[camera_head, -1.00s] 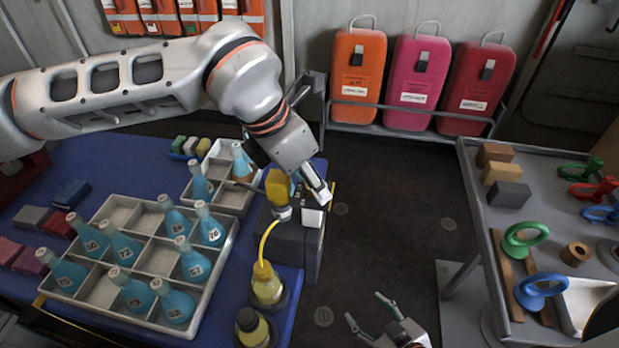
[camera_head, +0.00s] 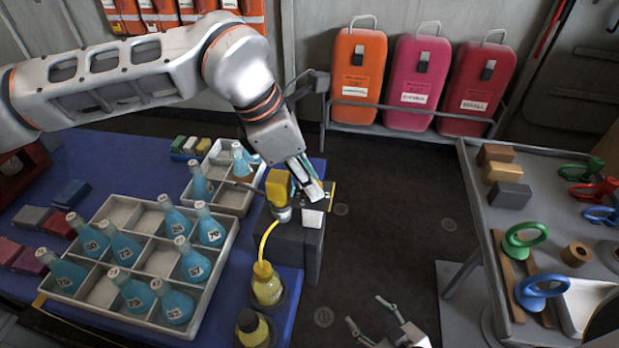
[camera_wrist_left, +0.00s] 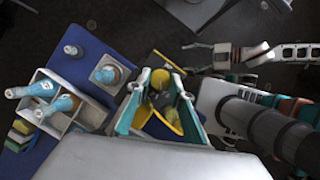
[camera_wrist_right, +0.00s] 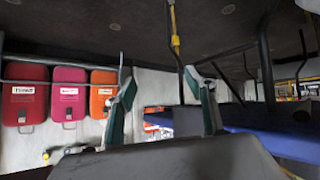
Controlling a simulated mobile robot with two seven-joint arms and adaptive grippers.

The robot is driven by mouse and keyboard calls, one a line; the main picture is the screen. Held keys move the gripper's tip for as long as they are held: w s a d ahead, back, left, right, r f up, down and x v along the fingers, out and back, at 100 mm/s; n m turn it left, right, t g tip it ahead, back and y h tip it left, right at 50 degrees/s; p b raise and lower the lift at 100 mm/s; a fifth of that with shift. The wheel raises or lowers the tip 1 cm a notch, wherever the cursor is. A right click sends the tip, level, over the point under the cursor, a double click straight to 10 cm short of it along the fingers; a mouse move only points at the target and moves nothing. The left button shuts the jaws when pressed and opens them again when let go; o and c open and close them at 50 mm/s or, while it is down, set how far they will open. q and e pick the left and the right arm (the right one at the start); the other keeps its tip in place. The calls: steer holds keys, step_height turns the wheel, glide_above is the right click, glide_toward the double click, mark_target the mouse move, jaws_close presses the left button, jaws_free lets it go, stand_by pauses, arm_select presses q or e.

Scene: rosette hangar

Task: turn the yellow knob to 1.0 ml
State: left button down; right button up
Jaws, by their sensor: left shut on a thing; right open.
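The yellow dispenser head (camera_head: 278,187) sits on a dark grey block (camera_head: 290,240) at the right edge of the blue table. A yellow tube runs from it to a flask with yellow liquid (camera_head: 267,285). My left gripper (camera_head: 308,188) reaches down over the block, just right of the dispenser head. In the left wrist view its fingers are shut on a round yellow part, which I take for the yellow knob (camera_wrist_left: 160,79). The head view hides the knob behind the gripper, and I cannot read its setting. My right gripper (camera_head: 363,309) is open and empty above the floor.
A pale divided tray (camera_head: 150,318) with several blue flasks stands left of the block. A smaller tray (camera_head: 232,197) stands behind it. A grey table (camera_head: 480,200) with coloured rings is on the right. Open floor lies between the tables.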

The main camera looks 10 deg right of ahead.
arm_select(q)
steer(key=shift+w+m+g, duration=0.15)
steer(key=shift+m+g, duration=0.15)
steer(key=shift+m, duration=0.4)
steer(key=shift+m+g, duration=0.4)
steer(key=shift+m, duration=0.6)
arm_select(e)
steer(key=shift+w+r, duration=0.15)
steer(key=shift+w, duration=0.4)
arm_select(q)
steer(key=shift+m, duration=0.3)
arm_select(e)
steer(key=shift+s, duration=0.2)
arm_select(q)
steer(key=shift+r, duration=0.1)
steer(key=c, duration=1.8)
jaws_free()
arm_select(e)
steer(key=shift+s+f, duration=0.2)
steer(key=shift+s, duration=0.1)
